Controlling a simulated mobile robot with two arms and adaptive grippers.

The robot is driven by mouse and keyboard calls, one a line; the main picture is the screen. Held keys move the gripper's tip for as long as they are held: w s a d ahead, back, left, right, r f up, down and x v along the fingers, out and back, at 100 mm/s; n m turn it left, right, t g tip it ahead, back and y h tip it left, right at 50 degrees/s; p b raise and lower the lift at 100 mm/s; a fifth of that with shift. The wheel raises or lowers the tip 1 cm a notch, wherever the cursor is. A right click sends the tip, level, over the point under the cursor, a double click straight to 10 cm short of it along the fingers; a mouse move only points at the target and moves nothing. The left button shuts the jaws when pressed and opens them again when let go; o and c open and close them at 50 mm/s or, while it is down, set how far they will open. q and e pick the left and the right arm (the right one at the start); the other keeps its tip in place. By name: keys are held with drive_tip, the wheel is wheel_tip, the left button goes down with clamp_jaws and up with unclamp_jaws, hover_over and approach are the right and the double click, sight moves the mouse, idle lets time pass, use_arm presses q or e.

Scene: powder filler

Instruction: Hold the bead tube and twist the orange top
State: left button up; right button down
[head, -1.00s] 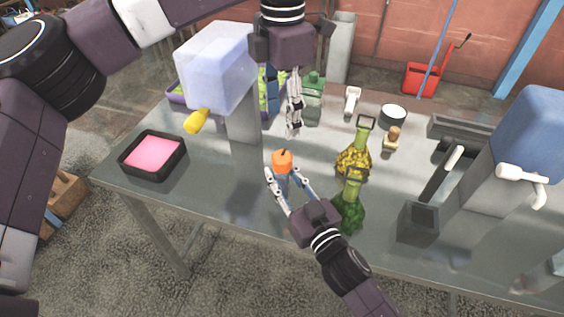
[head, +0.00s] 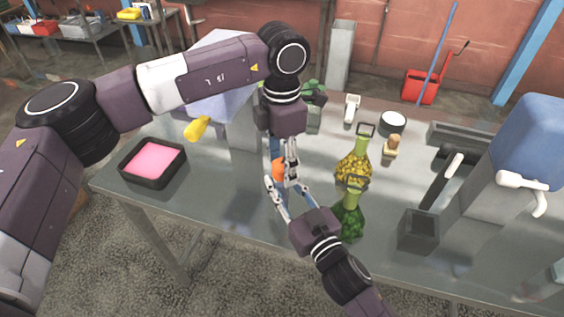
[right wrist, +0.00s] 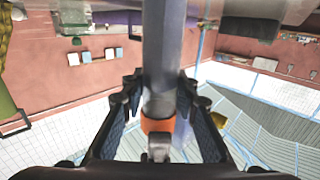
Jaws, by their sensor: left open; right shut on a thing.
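The bead tube's orange top (head: 278,170) shows between my two grippers in the head view. The tube body is mostly hidden by the fingers. My right gripper (head: 283,187) is shut on the bead tube and holds it upright above the table. My left gripper (head: 281,168) points down from above and is open. Its fingers are around the orange top; I cannot tell whether they touch it.
A yellow-filled bottle (head: 353,167) and a green bottle (head: 349,215) stand right of the grippers. A black tray of pink material (head: 153,160) is at the left. A blue-topped dispenser (head: 535,140) stands at the right. The table (head: 225,185) is clear between tray and grippers.

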use_arm(q)
drive_tip(key=shift+c, duration=0.7)
drive_tip(key=c, duration=1)
drive_tip(key=shift+c, duration=0.2)
drive_tip(key=m, duration=0.3)
drive_tip(key=shift+m, duration=0.4)
drive_tip(key=m, duration=0.4)
drive_tip(key=shift+m, duration=0.3)
drive_tip(key=m, duration=0.8)
drive_tip(key=shift+w+m, duration=0.1)
drive_tip(key=shift+m, duration=0.5)
